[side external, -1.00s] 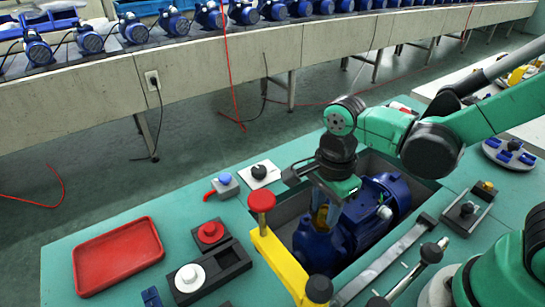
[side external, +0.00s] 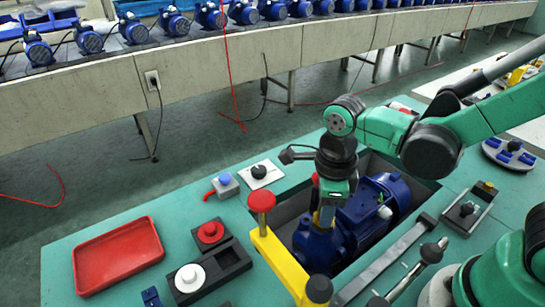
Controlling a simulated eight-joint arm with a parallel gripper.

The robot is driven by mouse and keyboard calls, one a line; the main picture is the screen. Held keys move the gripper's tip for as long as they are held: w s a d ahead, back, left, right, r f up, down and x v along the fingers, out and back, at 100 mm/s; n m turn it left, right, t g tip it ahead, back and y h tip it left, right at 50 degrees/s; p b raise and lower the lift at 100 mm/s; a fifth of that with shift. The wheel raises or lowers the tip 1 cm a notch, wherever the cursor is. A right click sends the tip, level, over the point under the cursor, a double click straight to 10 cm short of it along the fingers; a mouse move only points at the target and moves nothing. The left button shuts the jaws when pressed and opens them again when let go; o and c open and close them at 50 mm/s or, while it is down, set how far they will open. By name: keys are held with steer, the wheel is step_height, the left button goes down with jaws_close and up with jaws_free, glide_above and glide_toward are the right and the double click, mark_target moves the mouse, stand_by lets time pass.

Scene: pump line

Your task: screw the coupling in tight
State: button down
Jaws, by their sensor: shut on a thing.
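The blue pump (side external: 375,205) lies in a recess of the green bench. My gripper (side external: 324,218) points down over the pump's near left end. It is shut on the brass-coloured coupling (side external: 316,217), of which only a thin strip shows beside the fingers. The coupling stands at the top of the pump's left end. The fingers hide most of it, and I cannot tell how deep it sits.
A yellow clamp arm (side external: 277,262) with a red knob (side external: 261,200) stands close left of my gripper. A red tray (side external: 117,257), a white knob (side external: 190,277) and a red knob in a black holder (side external: 210,232) lie farther left. A grey bar (side external: 390,258) lies right of the recess.

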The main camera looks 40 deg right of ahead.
steer(key=c, duration=0.8)
jaws_free()
steer(key=shift+r, duration=0.15)
steer(key=shift+r, duration=2.15)
